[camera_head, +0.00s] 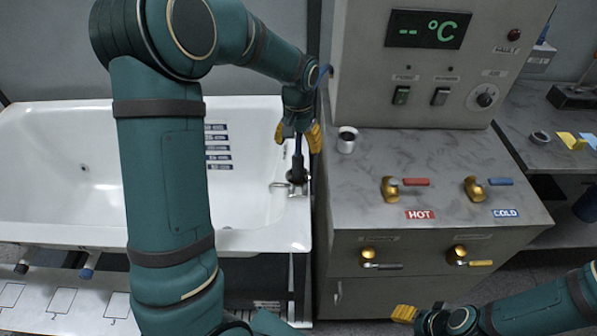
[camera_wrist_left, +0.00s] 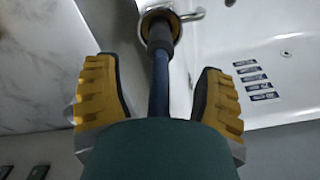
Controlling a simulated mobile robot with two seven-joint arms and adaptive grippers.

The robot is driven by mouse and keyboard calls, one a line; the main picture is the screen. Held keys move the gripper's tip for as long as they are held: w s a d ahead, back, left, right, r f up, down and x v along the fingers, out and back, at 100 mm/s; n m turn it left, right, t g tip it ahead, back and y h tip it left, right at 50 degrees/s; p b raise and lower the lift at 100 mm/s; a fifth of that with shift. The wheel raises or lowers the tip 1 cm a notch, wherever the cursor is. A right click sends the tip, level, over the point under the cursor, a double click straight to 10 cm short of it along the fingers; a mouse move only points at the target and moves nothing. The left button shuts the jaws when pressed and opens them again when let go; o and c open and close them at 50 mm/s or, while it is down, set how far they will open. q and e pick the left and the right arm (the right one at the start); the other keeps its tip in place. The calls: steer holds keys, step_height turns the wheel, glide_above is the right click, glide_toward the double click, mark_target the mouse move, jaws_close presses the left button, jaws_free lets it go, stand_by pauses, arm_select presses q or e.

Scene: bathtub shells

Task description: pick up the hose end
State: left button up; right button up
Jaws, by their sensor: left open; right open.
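The hose end (camera_head: 297,170) is a dark, roughly upright piece at the bathtub's right rim, below the blue hose (camera_head: 298,146). In the left wrist view the hose end (camera_wrist_left: 160,38) points into a round holder, and the hose (camera_wrist_left: 160,85) runs back between my fingers. My left gripper (camera_head: 298,135) is open, its yellow fingers on either side of the hose with gaps on both sides; it also shows in the left wrist view (camera_wrist_left: 160,90). My right gripper (camera_head: 406,313) is at the bottom, away from the hose; the gap between its fingers is hard to see.
The white bathtub (camera_head: 60,205) has a metal fitting (camera_head: 279,185) beside the hose end. Right of it stands a grey control cabinet (camera_head: 345,200) with a white cup (camera_head: 347,140) and HOT and COLD valves. My left arm covers part of the tub.

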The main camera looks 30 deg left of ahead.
mark_target(298, 156)
arm_select(q)
steer(key=shift+f+b, duration=0.85)
steer(key=shift+f, duration=2.45)
jaws_close()
